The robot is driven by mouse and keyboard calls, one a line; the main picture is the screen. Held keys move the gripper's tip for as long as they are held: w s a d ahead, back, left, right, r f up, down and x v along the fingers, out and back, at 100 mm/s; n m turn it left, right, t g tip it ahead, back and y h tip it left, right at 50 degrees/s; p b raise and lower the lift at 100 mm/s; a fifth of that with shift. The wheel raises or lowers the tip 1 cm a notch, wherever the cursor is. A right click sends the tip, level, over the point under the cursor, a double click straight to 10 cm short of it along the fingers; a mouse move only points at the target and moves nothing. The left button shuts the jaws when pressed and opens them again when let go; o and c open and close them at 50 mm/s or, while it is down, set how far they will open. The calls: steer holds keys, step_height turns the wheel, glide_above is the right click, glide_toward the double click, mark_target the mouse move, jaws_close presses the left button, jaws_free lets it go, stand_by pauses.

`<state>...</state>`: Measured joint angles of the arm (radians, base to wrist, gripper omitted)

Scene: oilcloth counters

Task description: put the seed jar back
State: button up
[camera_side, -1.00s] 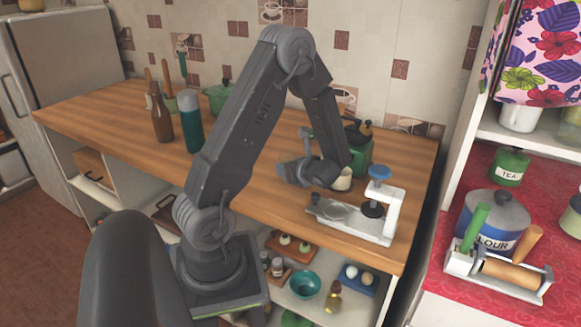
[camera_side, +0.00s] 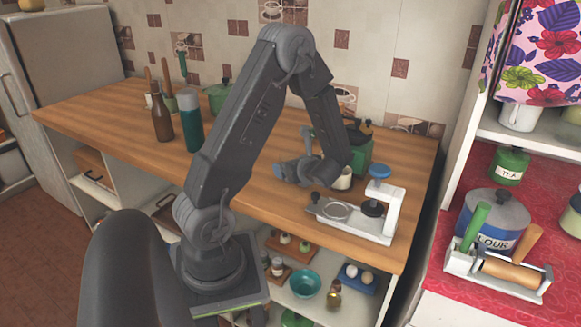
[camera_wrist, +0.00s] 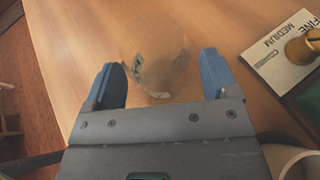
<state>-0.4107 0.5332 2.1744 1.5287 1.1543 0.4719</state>
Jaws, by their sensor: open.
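A clear, see-through object, which looks like a glass jar (camera_wrist: 160,75), is on the wood counter in the wrist view. It has small pale and dark patches, and I cannot make out its contents or a lid. My gripper (camera_wrist: 165,80) is open, with one blue fingertip on each side of it and a visible gap on both sides. In the side view my gripper (camera_side: 285,172) is low over the counter, left of a white cup. I cannot make out the jar in that view.
A green canister (camera_side: 362,155) is behind my forearm. A teal bottle (camera_side: 192,125) and brown bottle (camera_side: 161,115) stand left.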

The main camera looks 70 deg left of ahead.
steer(key=v, duration=0.3)
steer(key=shift+a+r, duration=0.1)
steer(key=shift+r, duration=0.15)
step_height(320, 180, up, 6)
steer(key=s+d+r+n+t+h, duration=0.1)
steer(key=d+r+n+t+h, duration=0.2)
steer(key=d, duration=0.7)
steer(key=s+d+r+n+t+h, duration=0.1)
steer(key=d+r+n+t+h, duration=0.2)
steer(key=d+n+h, duration=0.2)
steer(key=s+d+r+n+t+h, duration=0.2)
steer(key=d+n, duration=0.5)
steer(key=d, duration=0.7)
step_height(320, 180, up, 2)
steer(key=t+h, duration=0.1)
steer(key=h, duration=0.2)
steer(key=shift+d, duration=0.35)
steer(key=shift+c, duration=0.2)
